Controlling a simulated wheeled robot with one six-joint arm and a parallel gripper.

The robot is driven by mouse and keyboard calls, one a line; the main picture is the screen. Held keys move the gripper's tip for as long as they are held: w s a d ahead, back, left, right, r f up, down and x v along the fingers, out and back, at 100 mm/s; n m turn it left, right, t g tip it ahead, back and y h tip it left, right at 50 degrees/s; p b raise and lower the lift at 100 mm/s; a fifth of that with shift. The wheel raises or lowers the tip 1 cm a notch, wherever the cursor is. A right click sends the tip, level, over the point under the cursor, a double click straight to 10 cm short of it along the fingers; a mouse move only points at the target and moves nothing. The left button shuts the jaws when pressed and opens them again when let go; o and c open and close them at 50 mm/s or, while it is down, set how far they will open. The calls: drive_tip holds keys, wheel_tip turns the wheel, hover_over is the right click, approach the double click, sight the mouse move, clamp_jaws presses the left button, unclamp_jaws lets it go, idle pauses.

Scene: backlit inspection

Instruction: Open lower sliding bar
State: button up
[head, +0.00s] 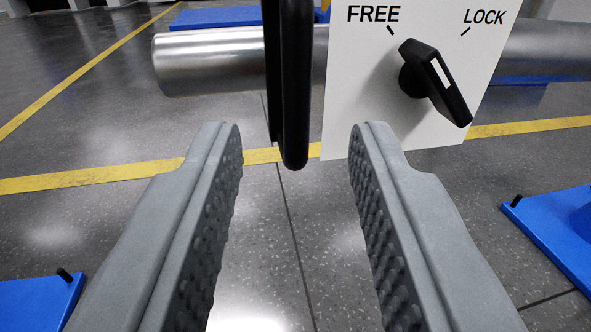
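The lower sliding bar looks to be the thick metal cylinder (212,61), lying level across the upper part of the head view. A white panel (360,120) marked FREE and LOCK covers its middle. My gripper (297,135) is open and empty. Its two grey, studded fingers are wide apart, with the handle's lower end between the tips in the picture; I see no contact.
Blue base plates with black bolts stand on the floor at lower left (38,302) and right (555,232). More blue shows behind the cylinder (215,17). Yellow lines (95,178) cross the shiny grey floor.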

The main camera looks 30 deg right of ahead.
drive_tip(key=shift+v, duration=1.55)
drive_tip(key=shift+w+r, duration=0.1)
drive_tip(key=w+a+r+y, duration=0.2)
drive_tip(key=r, duration=0.8)
drive_tip(key=w+a+r+y, duration=0.1)
drive_tip(key=w+r, duration=0.1)
drive_tip(key=r, duration=0.8)
drive_tip(key=s+a+r+n+t+y, duration=0.1)
drive_tip(key=s+a+r+y, duration=0.1)
drive_tip(key=r, duration=0.7)
drive_tip(key=s+a+r+n+t+y, duration=0.1)
drive_tip(key=s+r, duration=0.1)
drive_tip(key=r, duration=0.7)
drive_tip(key=s+a+r+n+y, duration=0.2)
drive_tip(key=s+a+r+y, duration=0.1)
drive_tip(key=s+r, duration=1.15)
drive_tip(key=s+r+n, duration=0.1)
drive_tip(key=s+r, duration=0.3)
drive_tip(key=s, duration=0.3)
drive_tip(key=s+r+n, duration=0.1)
drive_tip(key=s+r, duration=0.4)
drive_tip(key=s, duration=0.3)
drive_tip(key=shift+s, duration=0.15)
